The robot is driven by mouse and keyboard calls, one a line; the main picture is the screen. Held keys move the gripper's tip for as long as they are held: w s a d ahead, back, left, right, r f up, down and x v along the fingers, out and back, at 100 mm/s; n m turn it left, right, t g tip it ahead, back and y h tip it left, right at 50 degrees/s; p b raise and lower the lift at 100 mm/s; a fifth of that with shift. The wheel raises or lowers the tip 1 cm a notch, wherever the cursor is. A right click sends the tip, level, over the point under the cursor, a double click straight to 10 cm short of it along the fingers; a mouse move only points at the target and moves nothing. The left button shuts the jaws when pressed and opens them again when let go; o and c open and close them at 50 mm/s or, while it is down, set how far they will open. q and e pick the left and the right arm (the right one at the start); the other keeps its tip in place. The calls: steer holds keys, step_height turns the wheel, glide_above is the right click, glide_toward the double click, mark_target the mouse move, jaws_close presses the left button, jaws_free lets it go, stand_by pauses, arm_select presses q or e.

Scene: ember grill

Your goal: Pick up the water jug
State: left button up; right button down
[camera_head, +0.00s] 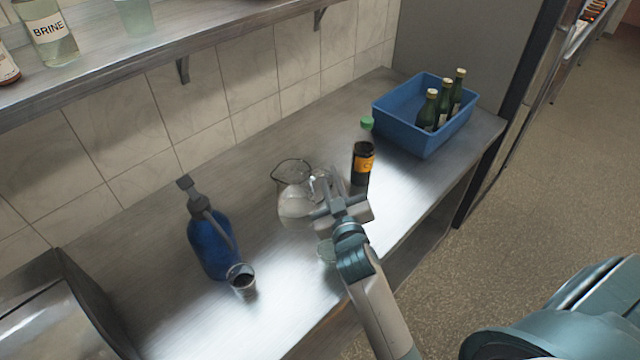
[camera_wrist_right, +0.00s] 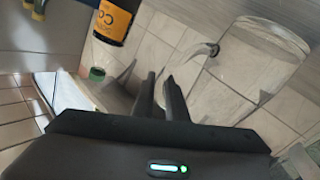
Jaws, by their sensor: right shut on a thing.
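The water jug (camera_head: 293,203) is a clear glass jug on or just above the steel counter, near its middle; I cannot tell whether its base touches. It also shows in the right wrist view (camera_wrist_right: 252,75), with its handle running to the fingers. My right gripper (camera_head: 322,196) is at the jug's right side, shut on the handle. Its two dark fingers show close together in the wrist view (camera_wrist_right: 165,92). The gripper hides part of the handle. My left gripper is not in view.
A dark bottle with an orange label (camera_head: 362,168) stands close right of the jug. A small glass (camera_head: 326,251) is partly behind my right arm. A blue siphon bottle (camera_head: 208,245) and a tumbler (camera_head: 242,281) stand left. A blue crate (camera_head: 424,143) holds green bottles. A shelf (camera_head: 130,52) overhangs the back.

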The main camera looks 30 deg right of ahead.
steer(key=shift+r, duration=0.25)
steer(key=shift+r+b, duration=0.65)
steer(key=shift+r, duration=4.2)
steer(key=shift+s, duration=0.1)
